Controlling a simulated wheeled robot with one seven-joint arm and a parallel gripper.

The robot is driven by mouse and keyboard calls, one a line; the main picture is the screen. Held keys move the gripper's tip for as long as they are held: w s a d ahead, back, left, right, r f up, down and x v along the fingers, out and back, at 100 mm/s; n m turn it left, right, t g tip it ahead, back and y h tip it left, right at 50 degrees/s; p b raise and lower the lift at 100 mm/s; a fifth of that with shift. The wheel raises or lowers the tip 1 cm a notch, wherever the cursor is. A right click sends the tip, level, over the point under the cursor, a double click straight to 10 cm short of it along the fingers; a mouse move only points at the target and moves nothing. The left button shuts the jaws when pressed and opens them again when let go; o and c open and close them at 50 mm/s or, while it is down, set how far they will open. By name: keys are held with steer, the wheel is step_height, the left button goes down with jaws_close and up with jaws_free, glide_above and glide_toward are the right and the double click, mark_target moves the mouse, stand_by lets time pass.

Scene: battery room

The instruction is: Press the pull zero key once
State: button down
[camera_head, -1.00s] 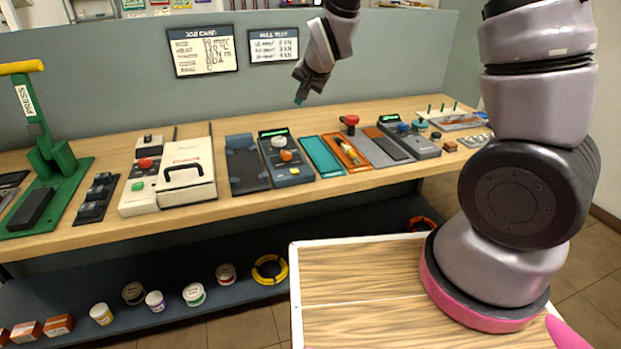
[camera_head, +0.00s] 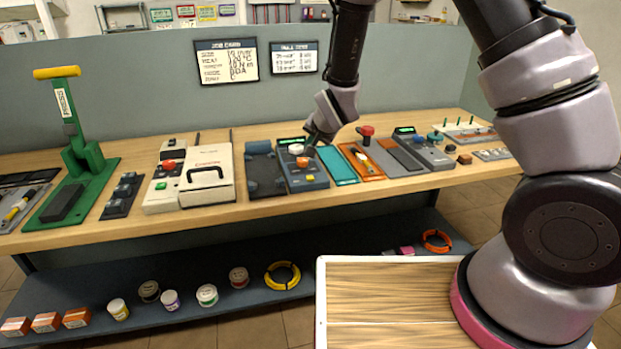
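A blue-grey device (camera_head: 306,181) with a lit green display stands on the bench, beside a dark plate with clamp-like blocks (camera_head: 264,172). It carries a white knob (camera_head: 296,149), an orange knob (camera_head: 302,162) and a small yellow key (camera_head: 310,178). Labels are too small to read, so I cannot tell which control is the pull zero key. My gripper (camera_head: 311,146) points down at this device, just right of the white knob and above the orange one. Contact cannot be made out. Its fingers are small and dark, and their opening is unclear.
A teal tray (camera_head: 337,166) and an orange tray (camera_head: 372,172) lie just right. A red-knobbed post (camera_head: 367,133) and another display device (camera_head: 425,151) stand farther right. A white case (camera_head: 207,185) and a green press (camera_head: 80,165) stand left.

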glide_above(311, 182)
step_height(311, 182, down, 8)
steer(key=shift+a+f, duration=0.1)
stand_by(0.3)
steer(key=shift+f, duration=0.1)
stand_by(1.9)
steer(key=shift+f, duration=0.25)
steer(key=shift+f, duration=0.45)
stand_by(0.6)
steer(key=shift+r, duration=0.9)
steer(key=shift+r, duration=2.5)
